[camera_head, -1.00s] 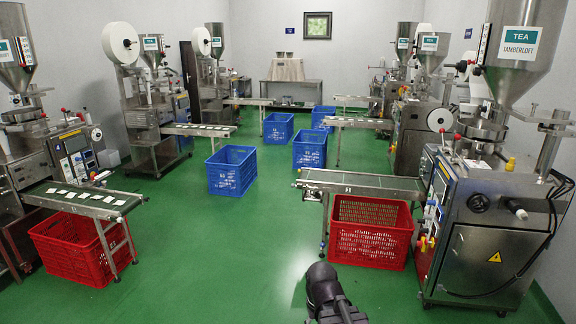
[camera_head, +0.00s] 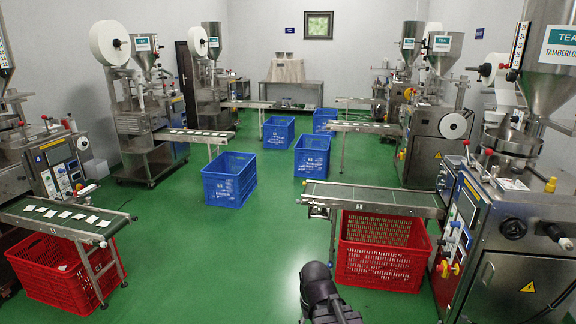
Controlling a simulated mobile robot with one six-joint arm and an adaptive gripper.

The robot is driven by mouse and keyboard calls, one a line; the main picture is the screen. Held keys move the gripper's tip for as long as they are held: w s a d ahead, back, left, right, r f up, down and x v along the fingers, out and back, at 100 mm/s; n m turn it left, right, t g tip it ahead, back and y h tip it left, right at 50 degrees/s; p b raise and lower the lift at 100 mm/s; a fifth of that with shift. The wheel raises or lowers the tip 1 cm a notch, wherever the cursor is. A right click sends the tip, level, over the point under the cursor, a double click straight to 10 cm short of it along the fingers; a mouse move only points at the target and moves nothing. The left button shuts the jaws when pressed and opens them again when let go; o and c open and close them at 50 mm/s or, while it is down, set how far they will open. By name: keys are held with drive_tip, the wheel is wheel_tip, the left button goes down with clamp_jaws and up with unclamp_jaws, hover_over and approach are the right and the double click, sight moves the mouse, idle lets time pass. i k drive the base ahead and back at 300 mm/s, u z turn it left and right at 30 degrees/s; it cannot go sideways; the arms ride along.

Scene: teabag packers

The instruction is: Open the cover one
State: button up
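No cover carrying a readable "one" shows, so I cannot tell which cover is meant. The near right teabag machine (camera_head: 505,215) has a steel front door (camera_head: 515,285) with a yellow warning triangle, and it looks closed. Above and left of it is a blue-edged control panel (camera_head: 461,215) with knobs. The near left machine (camera_head: 50,165) has a panel marked 4. A dark part of my arm (camera_head: 320,290) shows at the bottom middle, over the floor and apart from the machines. No gripper fingers can be made out.
A conveyor (camera_head: 375,195) juts left from the near right machine, over a red crate (camera_head: 383,268). Another conveyor (camera_head: 65,217) with teabags stands at left over a red crate (camera_head: 60,275). Blue crates (camera_head: 229,180) stand further back. The green floor (camera_head: 215,260) between is clear.

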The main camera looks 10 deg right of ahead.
sight(445, 181)
drive_tip(key=z, duration=0.15)
drive_tip(key=i, duration=1.55)
drive_tip(key=z, duration=0.55)
drive_tip(key=i, duration=0.8)
drive_tip(key=z, duration=0.8)
drive_tip(key=i, duration=1.15)
drive_tip(key=z, duration=0.45)
